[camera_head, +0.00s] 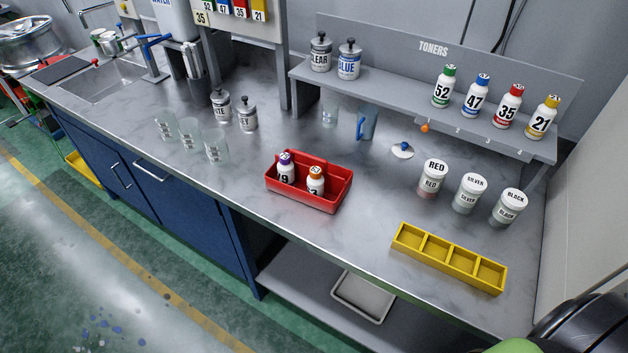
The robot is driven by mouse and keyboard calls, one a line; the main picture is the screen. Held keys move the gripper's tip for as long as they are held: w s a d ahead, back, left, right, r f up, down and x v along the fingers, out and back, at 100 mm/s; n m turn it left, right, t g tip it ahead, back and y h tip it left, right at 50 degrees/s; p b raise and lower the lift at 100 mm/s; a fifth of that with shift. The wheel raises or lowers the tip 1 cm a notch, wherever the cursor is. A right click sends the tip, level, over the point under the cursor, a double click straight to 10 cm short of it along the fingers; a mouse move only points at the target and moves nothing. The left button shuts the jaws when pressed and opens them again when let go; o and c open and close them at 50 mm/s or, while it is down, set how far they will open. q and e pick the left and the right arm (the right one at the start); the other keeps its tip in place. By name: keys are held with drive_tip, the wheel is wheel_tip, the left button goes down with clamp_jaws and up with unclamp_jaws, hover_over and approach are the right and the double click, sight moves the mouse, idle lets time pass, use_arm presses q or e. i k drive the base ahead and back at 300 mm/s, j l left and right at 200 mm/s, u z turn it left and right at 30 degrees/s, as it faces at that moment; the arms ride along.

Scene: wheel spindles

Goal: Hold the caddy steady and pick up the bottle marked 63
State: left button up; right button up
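The red caddy (298,198) sits on the grey worktop near its front edge, left of the yellow tray. It holds two white bottles. The orange-capped bottle (316,184) stands in the right part, and its label shows what looks like a 3; the rest of the number is hard to read. The purple-capped bottle (286,172) stands in the left part, and its label ends in what looks like a 9. The caddy walls hide the lower parts of both bottles. Neither of my grippers is in view.
A yellow divided tray (416,252) lies empty at the front right. Clear cups (215,150) stand to the left. The TONERS shelf (400,88) holds more bottles. Worktop around the caddy is clear.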

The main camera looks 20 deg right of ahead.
sight(315, 182)
drive_tip(key=z, duration=0.7)
drive_tip(key=j, duration=0.05)
